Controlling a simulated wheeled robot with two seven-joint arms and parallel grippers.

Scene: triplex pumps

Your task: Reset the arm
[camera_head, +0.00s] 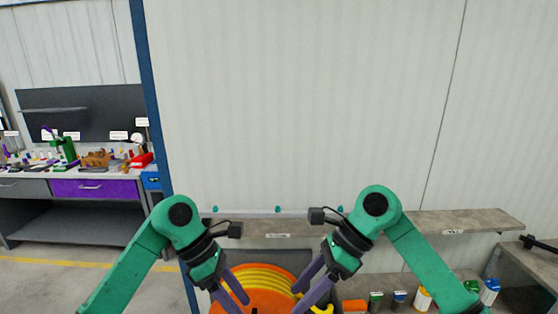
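Both of my green arms show in the head view, bent at the joint and raised in front of the wall. My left gripper (232,291) has purple fingers pointing down and to the right; its fingers are spread apart with nothing seen between them. My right gripper (304,285) has purple fingers pointing down and to the left, also spread, with nothing seen between them. Both grippers are in front of an orange and yellow ringed object (262,283), which their fingers partly cover. I cannot tell whether they touch it.
A grey shelf (460,222) runs along the pale wall behind my arms. Several small bottles and containers (422,299) stand at the lower right, beside a side bench (540,262). A workbench (90,187) with tools stands at the far left. Floor is open before it.

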